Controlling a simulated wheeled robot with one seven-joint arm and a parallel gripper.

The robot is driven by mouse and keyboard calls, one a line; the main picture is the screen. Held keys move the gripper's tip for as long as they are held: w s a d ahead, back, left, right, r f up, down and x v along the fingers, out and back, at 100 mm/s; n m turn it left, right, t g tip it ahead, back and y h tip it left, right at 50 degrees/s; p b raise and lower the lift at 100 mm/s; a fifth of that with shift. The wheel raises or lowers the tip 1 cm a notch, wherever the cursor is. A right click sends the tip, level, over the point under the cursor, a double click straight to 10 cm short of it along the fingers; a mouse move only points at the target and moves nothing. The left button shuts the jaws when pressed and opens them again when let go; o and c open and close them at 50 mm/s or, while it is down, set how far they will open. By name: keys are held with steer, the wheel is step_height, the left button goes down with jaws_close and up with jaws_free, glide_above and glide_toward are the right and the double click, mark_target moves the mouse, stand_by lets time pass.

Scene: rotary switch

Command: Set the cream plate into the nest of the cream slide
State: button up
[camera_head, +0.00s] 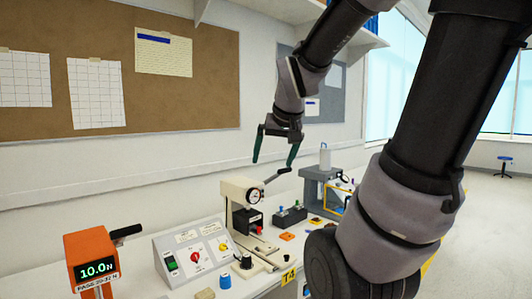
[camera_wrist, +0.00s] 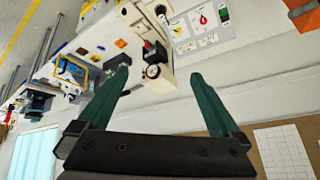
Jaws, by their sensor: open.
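A cream bench press (camera_head: 240,192) with a round dial and a side lever stands on the white bench. A pale cream slide-like strip (camera_head: 264,258) runs forward from its base; its nest is too small to make out. A small tan block (camera_head: 205,294) lies at the bottom edge of the head view; I cannot tell whether it is the cream plate. My gripper (camera_head: 275,158) is open and empty, high above the press, with its green fingers apart. In the wrist view my gripper (camera_wrist: 158,80) also shows open, with the press (camera_wrist: 150,55) seen beyond between its fingers.
An orange force gauge (camera_head: 92,260) reading 10.0 N stands at the left. A control box (camera_head: 193,249) with red and yellow knobs is beside the press. A blue cylinder (camera_head: 223,281) stands in front. A grey fixture (camera_head: 318,186) stands farther right. The air around my gripper is clear.

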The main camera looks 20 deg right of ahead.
steer(key=s+a+r+y, duration=0.2)
steer(key=s+a, duration=0.3)
steer(key=s, duration=0.3)
steer(key=shift+a+r+m+y, duration=0.3)
steer(key=shift+a+m+y, duration=0.05)
steer(key=shift+m+y, duration=0.05)
